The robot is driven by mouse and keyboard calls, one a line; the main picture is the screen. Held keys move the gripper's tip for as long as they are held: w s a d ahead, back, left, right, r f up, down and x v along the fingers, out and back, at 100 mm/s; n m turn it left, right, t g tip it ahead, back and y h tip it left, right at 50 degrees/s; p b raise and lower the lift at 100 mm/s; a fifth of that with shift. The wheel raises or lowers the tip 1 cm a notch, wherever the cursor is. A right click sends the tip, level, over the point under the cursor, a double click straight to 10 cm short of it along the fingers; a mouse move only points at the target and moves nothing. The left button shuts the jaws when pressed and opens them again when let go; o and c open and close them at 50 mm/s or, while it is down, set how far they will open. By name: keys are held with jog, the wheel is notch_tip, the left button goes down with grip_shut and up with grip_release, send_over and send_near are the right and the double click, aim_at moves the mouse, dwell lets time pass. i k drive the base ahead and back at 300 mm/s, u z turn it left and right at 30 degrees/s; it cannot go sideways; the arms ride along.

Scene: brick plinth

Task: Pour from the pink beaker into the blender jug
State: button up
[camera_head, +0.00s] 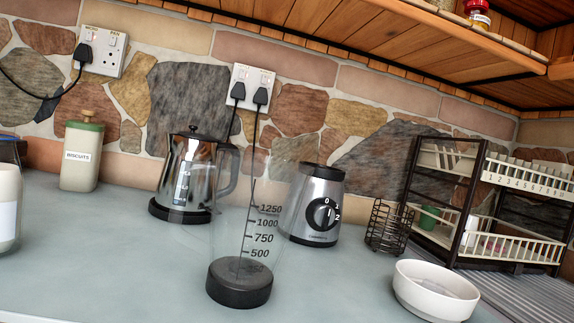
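The clear blender jug (245,245) with black volume marks stands on its dark base (240,284) on the counter, a little left of the picture's middle. Its upper part is so transparent that its rim is hard to make out. The silver blender motor base (316,205) with a black dial stands separately behind it to the right. No pink beaker shows in this view. My gripper is not in view.
A white bowl (436,289), wire basket (387,226) and dish rack (467,195) are to the right. A wooden shelf (400,45) hangs above.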

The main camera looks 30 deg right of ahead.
aim_at(257, 199)
jog(key=u, duration=0.05)
jog(key=i, duration=1)
jog(key=z, duration=0.05)
